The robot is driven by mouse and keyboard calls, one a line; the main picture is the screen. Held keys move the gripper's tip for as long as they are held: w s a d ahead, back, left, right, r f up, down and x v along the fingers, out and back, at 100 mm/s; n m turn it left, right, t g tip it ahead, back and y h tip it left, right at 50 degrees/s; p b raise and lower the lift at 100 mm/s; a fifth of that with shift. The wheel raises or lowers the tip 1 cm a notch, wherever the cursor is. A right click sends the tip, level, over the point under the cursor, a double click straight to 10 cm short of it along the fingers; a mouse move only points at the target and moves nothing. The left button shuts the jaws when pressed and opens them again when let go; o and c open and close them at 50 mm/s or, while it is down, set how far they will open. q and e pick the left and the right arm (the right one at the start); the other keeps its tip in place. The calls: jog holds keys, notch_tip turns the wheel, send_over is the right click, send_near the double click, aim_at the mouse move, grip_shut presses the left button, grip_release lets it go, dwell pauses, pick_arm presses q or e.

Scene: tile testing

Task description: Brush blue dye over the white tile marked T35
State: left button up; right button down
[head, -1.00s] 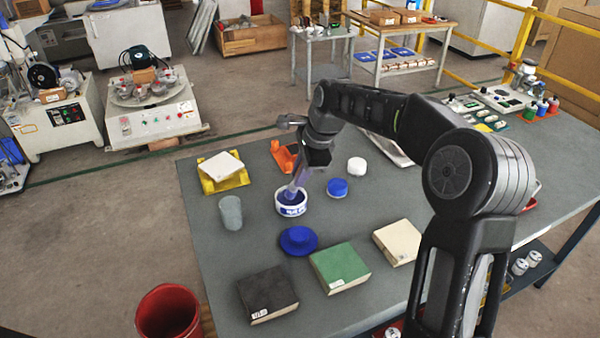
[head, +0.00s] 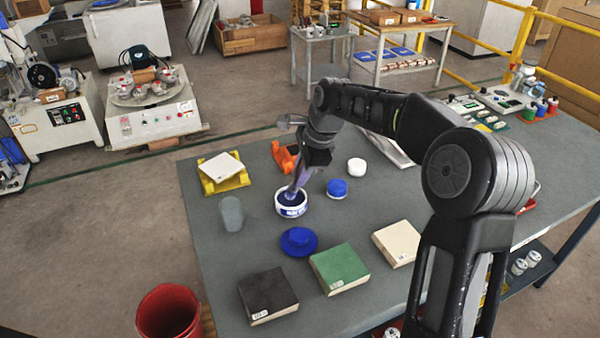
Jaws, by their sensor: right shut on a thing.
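A white tile (head: 221,166) lies slightly tilted on a yellow stand (head: 226,184) at the table's back left; no marking on it is readable. A cream-white tile (head: 398,241) lies at the front right, its label too small to read. A white pot with blue dye (head: 293,208) stands between them, open. My right gripper (head: 301,176) is above this pot, shut on a slim brush-like tool whose lower end is down in the pot's mouth. The arm partly hides the grip. A blue lid (head: 299,242) lies in front of the pot. My left gripper is out of view.
A black tile (head: 267,290) and a green tile (head: 339,264) lie along the front. A grey cylinder (head: 231,212) stands left of the pot. A blue jar (head: 337,190) and a white jar (head: 357,167) stand right. A red bucket (head: 168,310) is beside the table.

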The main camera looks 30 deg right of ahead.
jog(key=shift+r+p, duration=2.4)
jog(key=shift+r, duration=0.9)
jog(key=shift+f, duration=0.1)
